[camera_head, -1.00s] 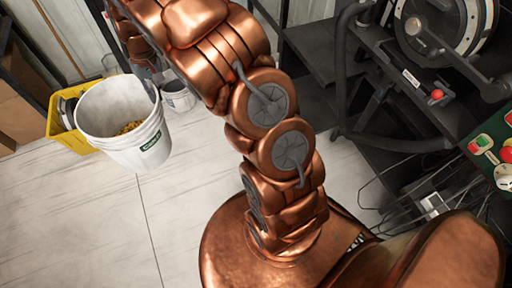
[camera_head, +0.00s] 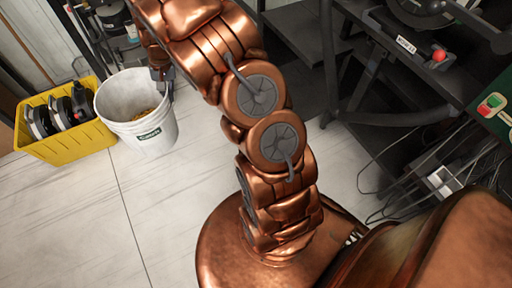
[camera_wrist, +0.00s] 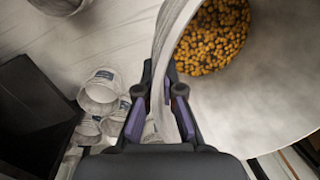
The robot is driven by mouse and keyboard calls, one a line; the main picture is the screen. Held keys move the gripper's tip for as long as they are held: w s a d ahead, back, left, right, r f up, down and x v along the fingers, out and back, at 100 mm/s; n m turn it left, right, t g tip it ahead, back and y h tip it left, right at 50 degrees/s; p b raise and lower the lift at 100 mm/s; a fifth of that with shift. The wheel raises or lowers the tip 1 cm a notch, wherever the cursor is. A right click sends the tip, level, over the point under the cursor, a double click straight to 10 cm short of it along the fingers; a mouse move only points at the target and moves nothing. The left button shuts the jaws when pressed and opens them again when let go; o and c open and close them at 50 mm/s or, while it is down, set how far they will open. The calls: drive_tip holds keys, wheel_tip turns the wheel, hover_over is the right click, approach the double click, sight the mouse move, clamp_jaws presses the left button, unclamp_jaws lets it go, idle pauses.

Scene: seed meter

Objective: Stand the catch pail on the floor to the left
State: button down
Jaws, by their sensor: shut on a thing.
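The catch pail (camera_head: 120,122) is a white bucket with a green label and golden seed in the bottom. It is at the left in the head view, right beside a yellow bin. It looks roughly upright and low; I cannot tell whether its base touches the floor. My gripper (camera_head: 161,77) is at the pail's right rim, partly hidden by my arm. In the wrist view, my gripper (camera_wrist: 168,92) is shut on the wall of the pail (camera_wrist: 275,85), with the seed visible inside.
The yellow bin (camera_head: 70,143) holds dark reels. A black machine frame (camera_head: 385,118) and wire rack stand at right. Pale floor (camera_head: 70,220) is clear in front.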

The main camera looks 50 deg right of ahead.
drive_tip(key=s+d+f+m+t+b, duration=0.1)
drive_tip(key=s+d+f+m+b, duration=0.4)
drive_tip(key=d+f+b, duration=0.65)
drive_tip(key=s+d+f+m+h+b, duration=0.1)
drive_tip(key=s+d+f+m+b, duration=0.4)
drive_tip(key=f, duration=1.1)
drive_tip(key=s+d+f+m+t+b, duration=0.1)
drive_tip(key=s+d+f+m+b, duration=0.2)
drive_tip(key=d+f+m+b, duration=0.8)
wheel_tip(320, 180, down, 13)
drive_tip(key=d+n+b, duration=0.1)
drive_tip(key=n+b, duration=0.2)
drive_tip(key=shift+w+f, duration=0.2)
drive_tip(key=c, duration=1.8)
unclamp_jaws()
drive_tip(key=shift+f, duration=0.15)
drive_tip(key=o, duration=0.5)
